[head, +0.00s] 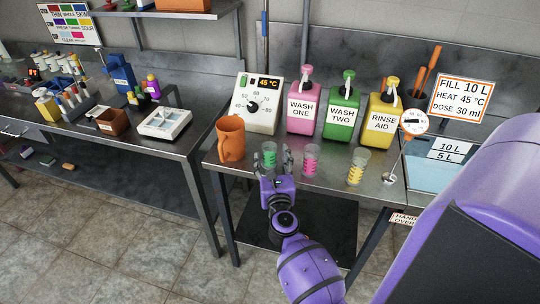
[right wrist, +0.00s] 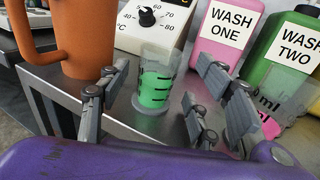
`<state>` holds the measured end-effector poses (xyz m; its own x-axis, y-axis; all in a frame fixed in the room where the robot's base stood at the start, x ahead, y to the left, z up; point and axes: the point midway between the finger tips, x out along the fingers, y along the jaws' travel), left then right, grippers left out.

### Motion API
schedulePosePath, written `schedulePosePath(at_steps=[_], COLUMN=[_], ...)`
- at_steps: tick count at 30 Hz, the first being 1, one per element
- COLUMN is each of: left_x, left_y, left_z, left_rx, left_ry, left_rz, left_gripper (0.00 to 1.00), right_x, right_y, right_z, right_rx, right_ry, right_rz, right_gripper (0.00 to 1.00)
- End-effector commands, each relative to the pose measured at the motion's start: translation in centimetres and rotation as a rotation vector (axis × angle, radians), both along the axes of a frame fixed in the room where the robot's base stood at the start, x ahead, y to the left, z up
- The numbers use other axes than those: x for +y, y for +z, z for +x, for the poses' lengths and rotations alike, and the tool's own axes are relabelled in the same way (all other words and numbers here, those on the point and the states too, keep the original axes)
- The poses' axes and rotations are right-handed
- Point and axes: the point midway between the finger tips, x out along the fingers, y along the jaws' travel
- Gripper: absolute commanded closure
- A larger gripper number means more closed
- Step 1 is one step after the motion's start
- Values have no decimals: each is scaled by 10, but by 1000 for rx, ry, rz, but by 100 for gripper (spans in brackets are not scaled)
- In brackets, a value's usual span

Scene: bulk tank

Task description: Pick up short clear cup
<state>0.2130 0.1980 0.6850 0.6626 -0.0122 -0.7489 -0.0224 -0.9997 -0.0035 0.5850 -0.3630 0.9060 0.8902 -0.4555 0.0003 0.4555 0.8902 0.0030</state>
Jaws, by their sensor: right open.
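I cannot tell which is the short one. My right gripper (head: 275,162) is open at the front edge, at the green-banded cup. In the right wrist view its fingers (right wrist: 152,108) spread left and right, with the green-banded cup (right wrist: 155,85) standing beyond and between them, not gripped. My left gripper is not in view.
An orange mug (head: 231,138) stands close left of the green-banded cup. Behind are a temperature dial box (head: 253,103) and pink (head: 302,108), green (head: 341,113) and yellow (head: 382,118) pump bottles. A dial thermometer (head: 414,122) and a basin of water (head: 430,172) are at right.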

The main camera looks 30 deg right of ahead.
Motion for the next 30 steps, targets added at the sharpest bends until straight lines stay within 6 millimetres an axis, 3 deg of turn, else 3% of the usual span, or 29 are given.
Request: schedulePosePath(at_steps=[6,14,25,30], left_x=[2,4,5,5], left_y=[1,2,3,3], left_z=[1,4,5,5], left_rx=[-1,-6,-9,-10], left_ry=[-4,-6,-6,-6], left_rz=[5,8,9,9], left_gripper=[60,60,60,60], right_x=[-11,-12,-11,-11], right_y=[-1,-2,-2,-1], right_z=[24,26,26,26], right_rx=[1,2,2,2], right_ry=[1,2,2,2], right_rz=[-3,-1,-1,-2], right_gripper=[42,42,90,92])
